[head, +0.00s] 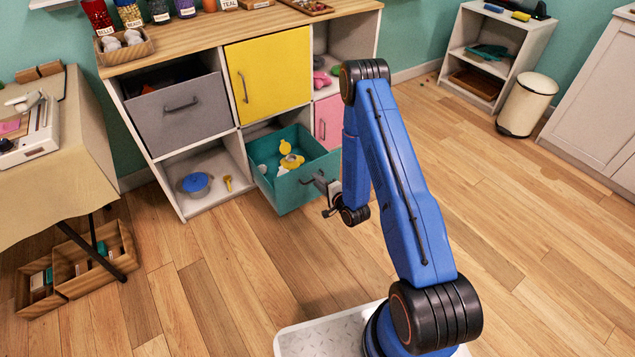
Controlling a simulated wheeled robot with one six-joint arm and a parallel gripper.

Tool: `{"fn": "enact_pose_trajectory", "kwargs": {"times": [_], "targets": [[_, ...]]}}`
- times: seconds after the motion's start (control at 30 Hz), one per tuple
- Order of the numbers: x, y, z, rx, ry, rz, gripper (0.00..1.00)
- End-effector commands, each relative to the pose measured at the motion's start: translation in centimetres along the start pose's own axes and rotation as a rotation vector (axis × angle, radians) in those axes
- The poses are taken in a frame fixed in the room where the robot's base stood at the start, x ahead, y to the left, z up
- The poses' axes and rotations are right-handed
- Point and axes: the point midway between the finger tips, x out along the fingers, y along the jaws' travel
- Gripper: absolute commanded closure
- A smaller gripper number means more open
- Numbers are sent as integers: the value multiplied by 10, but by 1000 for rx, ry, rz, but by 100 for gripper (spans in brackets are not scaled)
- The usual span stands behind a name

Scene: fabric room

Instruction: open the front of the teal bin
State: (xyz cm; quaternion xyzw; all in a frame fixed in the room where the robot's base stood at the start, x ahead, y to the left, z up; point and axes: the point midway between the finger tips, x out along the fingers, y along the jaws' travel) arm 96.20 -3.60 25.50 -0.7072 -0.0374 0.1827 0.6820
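The teal bin (298,192) is in the lower middle compartment of the shelf unit in the head view. It is pulled well out, and its open top shows yellow items and a small pale item inside. Its dark handle (313,179) is on the front face. My gripper (328,203) is at the right end of the bin's front, close to the handle. The gripper is small here and partly hidden by my wrist. I cannot tell whether its fingers are open or shut, or whether they touch the handle.
The shelf unit also holds a grey bin (180,115), a yellow door (270,75), a pink front (328,120) and a blue pot (196,184). A cloth-covered table (75,185) stands left, with wooden crates (92,260) below. The wooden floor before the bin is clear.

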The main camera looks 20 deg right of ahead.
Motion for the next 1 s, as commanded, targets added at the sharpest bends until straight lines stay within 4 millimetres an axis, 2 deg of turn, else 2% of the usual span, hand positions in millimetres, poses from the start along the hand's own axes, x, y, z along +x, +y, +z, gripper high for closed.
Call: {"fn": "enact_pose_trajectory", "kwargs": {"times": [0.17,0.7,0.8,1.0], "targets": [[-27,0,0,3,1,2,72],[-133,1,-1,3,4,3,72],[-148,1,-1,3,3,3,72],[-165,1,-1,1,2,2,72]]}}
